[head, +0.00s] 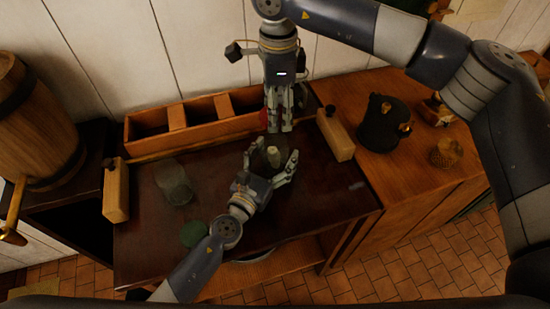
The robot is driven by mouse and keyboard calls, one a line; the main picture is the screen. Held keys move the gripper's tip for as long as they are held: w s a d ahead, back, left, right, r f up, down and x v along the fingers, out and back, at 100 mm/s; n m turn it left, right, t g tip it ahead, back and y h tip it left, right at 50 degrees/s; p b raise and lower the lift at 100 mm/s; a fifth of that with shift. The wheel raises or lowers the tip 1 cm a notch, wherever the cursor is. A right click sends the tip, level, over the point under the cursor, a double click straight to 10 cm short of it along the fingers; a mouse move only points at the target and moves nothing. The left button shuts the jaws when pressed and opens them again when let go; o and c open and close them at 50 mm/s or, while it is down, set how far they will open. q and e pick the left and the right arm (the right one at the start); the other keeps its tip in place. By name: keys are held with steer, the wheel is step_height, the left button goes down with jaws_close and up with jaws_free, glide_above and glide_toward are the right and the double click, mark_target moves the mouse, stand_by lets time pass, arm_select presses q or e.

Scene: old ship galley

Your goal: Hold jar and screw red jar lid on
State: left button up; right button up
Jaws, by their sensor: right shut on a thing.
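A jar (273,155), dark with a pale patch, stands upright on the dark tabletop. My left gripper (271,158) is low at the jar, its fingers spread on either side of it. I cannot tell whether they touch the glass. My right gripper (280,127) points down from above, just behind the jar. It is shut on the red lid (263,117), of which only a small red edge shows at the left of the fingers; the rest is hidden.
A clear glass jar (174,183) and a green lid (194,233) are on the left of the tabletop (330,200). A wooden divided box (150,144) stands behind. Wooden blocks (336,136) flank the work area. A dark kettle (383,124) is at right, a barrel (38,125) at left.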

arm_select(q)
steer(key=c, duration=1.1)
arm_select(e)
steer(key=shift+f, duration=2.5)
steer(key=shift+f, duration=0.85)
steer(key=shift+f, duration=0.55)
